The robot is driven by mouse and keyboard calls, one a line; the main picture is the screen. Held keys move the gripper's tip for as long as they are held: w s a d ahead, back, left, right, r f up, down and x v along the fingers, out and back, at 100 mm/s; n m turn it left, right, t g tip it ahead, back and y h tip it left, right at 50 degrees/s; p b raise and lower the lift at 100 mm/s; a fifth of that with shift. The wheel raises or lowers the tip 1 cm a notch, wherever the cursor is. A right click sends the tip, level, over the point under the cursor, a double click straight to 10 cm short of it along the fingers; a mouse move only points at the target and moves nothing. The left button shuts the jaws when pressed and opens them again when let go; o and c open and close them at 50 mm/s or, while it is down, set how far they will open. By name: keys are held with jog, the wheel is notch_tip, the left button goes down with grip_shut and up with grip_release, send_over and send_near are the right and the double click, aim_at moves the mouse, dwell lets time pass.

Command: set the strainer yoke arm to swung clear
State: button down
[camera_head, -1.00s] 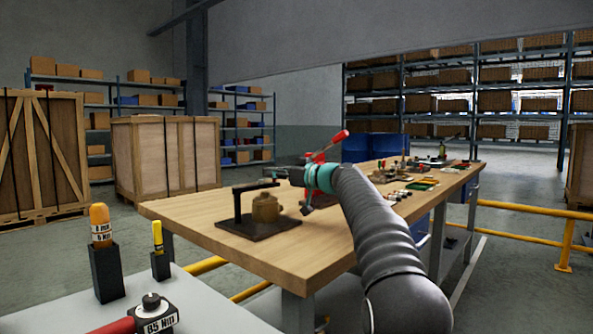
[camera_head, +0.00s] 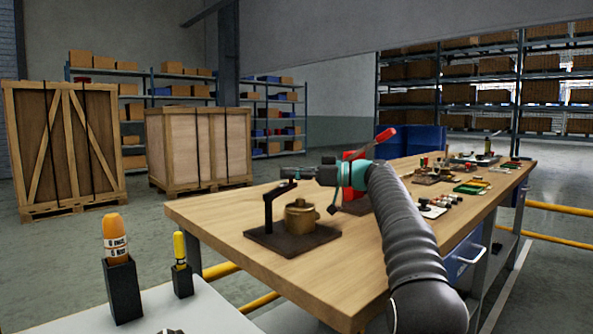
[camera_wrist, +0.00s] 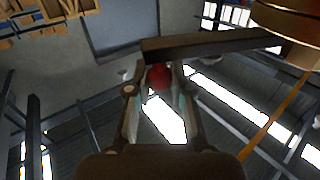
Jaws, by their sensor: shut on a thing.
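The dark strainer yoke arm (camera_head: 281,188) sits on top of an upright black post (camera_head: 268,212). It slants up and right in the head view, its far end above and behind the brass strainer pot (camera_head: 300,217) in the picture. I cannot tell exactly how far it stands clear of the pot. My gripper (camera_head: 288,173) is at the arm's far end. In the wrist view its two fingers (camera_wrist: 158,84) are closed on a red knob (camera_wrist: 159,76) beside the dark bar of the yoke arm (camera_wrist: 215,44). Brass (camera_wrist: 290,20) shows at the upper right.
Pot and post stand on a dark base plate (camera_head: 262,241) on the wooden bench (camera_head: 205,215). Small parts and trays lie farther along the bench. A grey surface with holders (camera_head: 122,290) is in front, and yellow rails (camera_head: 565,211) run at right.

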jog(key=c, duration=1)
grip_release()
jog(key=shift+d, duration=0.15)
jog(key=v, duration=1.2)
